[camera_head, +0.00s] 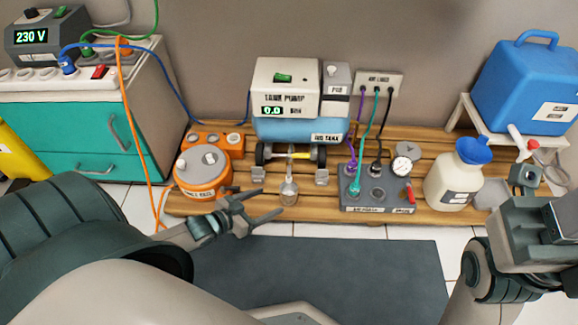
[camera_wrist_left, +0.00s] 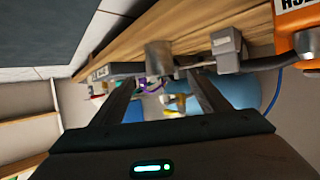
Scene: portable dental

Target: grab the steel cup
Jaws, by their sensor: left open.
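The orange round unit (camera_head: 201,173) stands left of the cup. The tank pump (camera_head: 290,100) is behind it. A grey block with a gauge (camera_head: 378,192) and hoses stands to the right, then a white jug (camera_head: 452,180). The dark mat (camera_head: 350,270) in front is clear.

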